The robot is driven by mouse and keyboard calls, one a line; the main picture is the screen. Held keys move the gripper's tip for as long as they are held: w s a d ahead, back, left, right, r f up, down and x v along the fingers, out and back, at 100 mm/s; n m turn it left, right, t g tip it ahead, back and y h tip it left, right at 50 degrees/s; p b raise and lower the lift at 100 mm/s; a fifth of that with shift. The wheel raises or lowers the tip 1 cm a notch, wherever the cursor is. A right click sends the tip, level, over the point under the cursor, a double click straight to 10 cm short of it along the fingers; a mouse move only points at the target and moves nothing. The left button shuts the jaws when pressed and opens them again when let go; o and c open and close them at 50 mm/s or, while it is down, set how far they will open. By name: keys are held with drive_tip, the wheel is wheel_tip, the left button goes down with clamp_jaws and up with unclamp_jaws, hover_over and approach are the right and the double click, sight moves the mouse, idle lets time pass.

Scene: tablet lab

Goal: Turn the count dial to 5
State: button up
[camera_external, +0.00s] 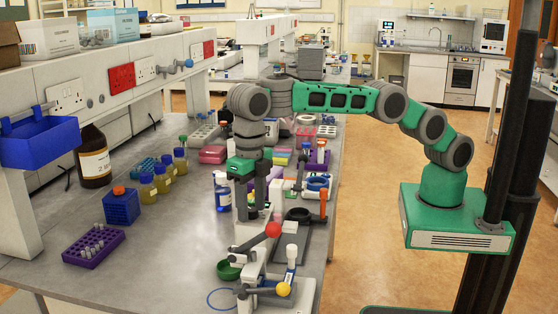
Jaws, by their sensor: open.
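My gripper (251,206) points straight down over the right part of the bench, with its two grey fingers apart. It looks empty. Directly below and in front of it stands a light grey bench device (252,262) with a red ball-ended lever (273,230) and a yellow knob (283,289). The fingertips overlap the top of this device in the picture, and I cannot tell whether they touch it. I cannot make out the count dial or its numbers; it is too small or hidden among the equipment.
A white bottle with a blue cap (222,192) stands just left of my gripper. A green bowl (229,270) is beside the device. Several small items crowd the bench behind.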

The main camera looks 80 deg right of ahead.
drive_tip(key=shift+c, duration=0.3)
clamp_jaws()
